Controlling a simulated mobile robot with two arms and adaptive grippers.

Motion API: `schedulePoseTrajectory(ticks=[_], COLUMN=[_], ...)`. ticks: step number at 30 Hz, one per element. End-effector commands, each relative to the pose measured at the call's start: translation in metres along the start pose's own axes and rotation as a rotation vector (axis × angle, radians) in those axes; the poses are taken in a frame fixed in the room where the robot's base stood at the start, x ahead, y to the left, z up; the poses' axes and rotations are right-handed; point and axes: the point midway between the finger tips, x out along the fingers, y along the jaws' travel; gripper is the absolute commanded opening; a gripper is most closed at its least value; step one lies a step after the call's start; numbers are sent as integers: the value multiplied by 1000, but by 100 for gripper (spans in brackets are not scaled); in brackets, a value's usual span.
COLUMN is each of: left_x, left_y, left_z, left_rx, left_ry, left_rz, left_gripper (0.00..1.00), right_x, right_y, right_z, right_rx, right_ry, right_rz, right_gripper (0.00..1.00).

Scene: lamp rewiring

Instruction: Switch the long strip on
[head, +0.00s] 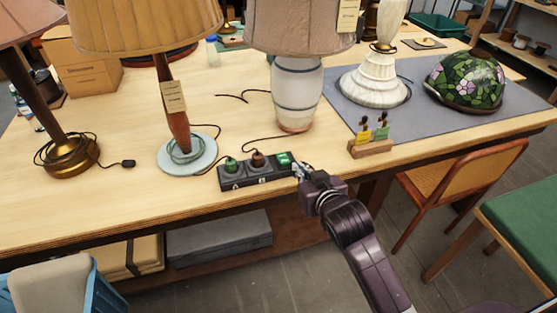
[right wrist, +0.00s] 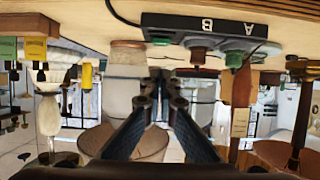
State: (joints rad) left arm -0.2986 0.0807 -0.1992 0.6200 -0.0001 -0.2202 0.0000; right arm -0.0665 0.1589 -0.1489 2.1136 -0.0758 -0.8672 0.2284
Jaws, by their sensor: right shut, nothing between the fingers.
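A long black power strip (head: 238,181) lies near the front edge of the wooden table. It holds a green plug (head: 231,164) and a brown plug (head: 257,159), with a bright green switch (head: 284,159) at its right end. My right gripper (head: 300,173) is shut and empty, with its tips close to the strip's right end. I cannot tell whether they touch it. The right wrist view is upside down; it shows the strip (right wrist: 228,25) with letters A and B, and my shut fingers (right wrist: 161,82). My left gripper is not in view.
Behind the strip stand a lamp with a pale round base (head: 187,153) and a white ceramic lamp (head: 297,90). A brass lamp (head: 68,158) is at left. A small wooden tag holder (head: 370,149) stands right of the gripper. A chair (head: 455,175) is by the table's front.

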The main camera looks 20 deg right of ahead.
Motion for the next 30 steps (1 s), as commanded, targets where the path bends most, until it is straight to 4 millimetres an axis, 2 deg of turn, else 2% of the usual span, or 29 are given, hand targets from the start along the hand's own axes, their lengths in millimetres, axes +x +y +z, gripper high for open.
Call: schedulePoseTrajectory(ticks=[1,5,17,23,30], left_x=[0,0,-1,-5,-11], left_y=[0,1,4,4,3], left_z=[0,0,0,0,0], left_rx=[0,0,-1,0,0], left_ry=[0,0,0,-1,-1], left_rz=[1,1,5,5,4], left_gripper=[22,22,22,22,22], right_x=[-4,-10,-6,17,60], right_y=[0,0,0,0,0], right_z=[-10,-20,-20,-22,-23], right_rx=[2,5,5,5,6], right_ry=[16,32,32,32,31], right_rz=[1,1,1,1,1], right_gripper=[0,0,0,0,0])
